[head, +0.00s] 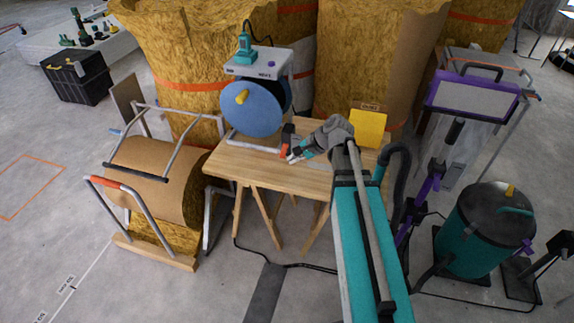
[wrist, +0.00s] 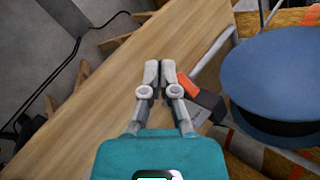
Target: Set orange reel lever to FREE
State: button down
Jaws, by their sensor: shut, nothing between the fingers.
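The blue reel (head: 250,115) with a yellow knob hangs in a white frame at the back of the wooden table. An orange lever-like piece (head: 286,137) on a dark block sits on the table to the right of the reel. In the wrist view the orange piece (wrist: 187,86) and its dark block (wrist: 209,107) lie just right of my fingers. My gripper (wrist: 161,66) is shut and empty, its tips over the table. In the head view my gripper (head: 291,160) is close to the orange piece; I cannot tell if they touch. No FREE marking is readable.
The wooden table (head: 270,170) is mostly bare, with a yellow panel (head: 368,128) at its back right. A cart with a brown roll (head: 160,175) stands left. A teal drum (head: 485,230) stands right. Tall straw-coloured bales are behind. A dark cable crosses the floor.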

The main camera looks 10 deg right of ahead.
aim_at(287, 163)
jog(key=w+d+f+m+t+y+b, duration=0.1)
jog(key=w+d+f+m+b, duration=0.1)
jog(key=b, duration=0.2)
jog(key=w+d+f+m+t+y+b, duration=0.1)
jog(key=w+d+f+m+b, duration=0.1)
jog(key=b, duration=0.3)
jog(key=w+d+f+m+t+y+b, duration=0.1)
jog(key=w+d+f+m+b, duration=0.1)
jog(key=f+b, duration=0.2)
jog(key=shift+w+d+f+m+t, duration=0.15)
jog(key=shift+w+m+t, duration=0.15)
jog(key=shift+m+t, duration=0.1)
jog(key=b, duration=0.1)
jog(key=w+d+f+m+b, duration=0.1)
jog(key=shift+d+t+b, duration=0.3)
jog(key=shift+t+b, duration=0.05)
jog(key=shift+t, duration=0.05)
jog(key=shift+w+d+f+m+t+y+b, duration=0.2)
jog(key=shift+d+m+t+y+b, duration=0.15)
jog(key=shift+d+m+b, duration=0.2)
jog(key=shift+a+r, duration=0.1)
jog(key=shift+w+a, duration=0.1)
jog(key=shift+b+x, duration=1.4)
jog(key=shift+x, duration=3.5)
jog(key=shift+d, duration=0.25)
